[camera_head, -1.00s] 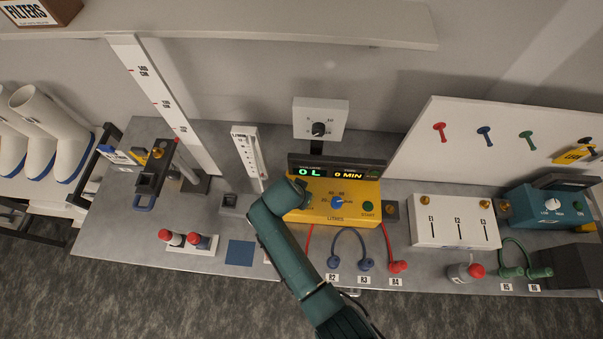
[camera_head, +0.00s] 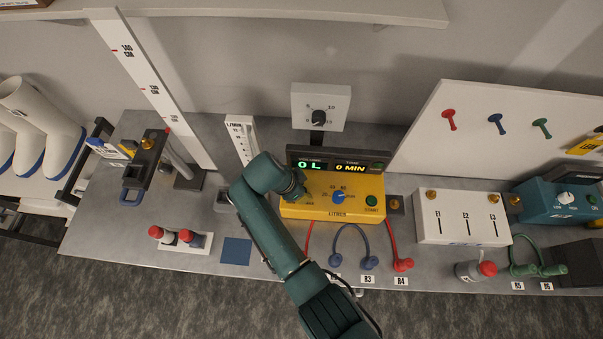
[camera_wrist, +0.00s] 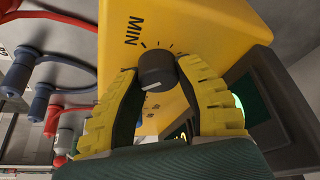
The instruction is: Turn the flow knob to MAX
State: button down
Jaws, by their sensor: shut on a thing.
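The yellow pump box (camera_head: 350,209) stands mid-bench. My gripper (camera_head: 300,190) is at the left part of its front panel, mostly hidden behind my wrist in the head view. In the wrist view my gripper (camera_wrist: 155,76) has its two yellow fingers closed on the sides of a dark round knob (camera_wrist: 157,66). The word MIN and short tick marks show beside the knob. No MAX label is readable; the fingers cover part of the dial. A pale mark shows on the knob's lower side in that view.
A blue LITRES knob (camera_head: 338,197) and green button (camera_head: 372,201) sit right of my gripper. The display (camera_head: 335,165) reads 0 L and 0 MIN. Red and blue hoses (camera_head: 366,261) hang in front. A flow tube (camera_head: 242,139) stands behind left.

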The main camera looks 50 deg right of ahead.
jog(key=shift+f, duration=0.15)
jog(key=c, duration=0.6)
grip_release()
jog(key=shift+c, duration=0.2)
jog(key=shift+a+r, duration=0.1)
jog(key=shift+r, duration=0.35)
jog(key=v, duration=1.1)
jog(key=shift+w+a+r, duration=0.1)
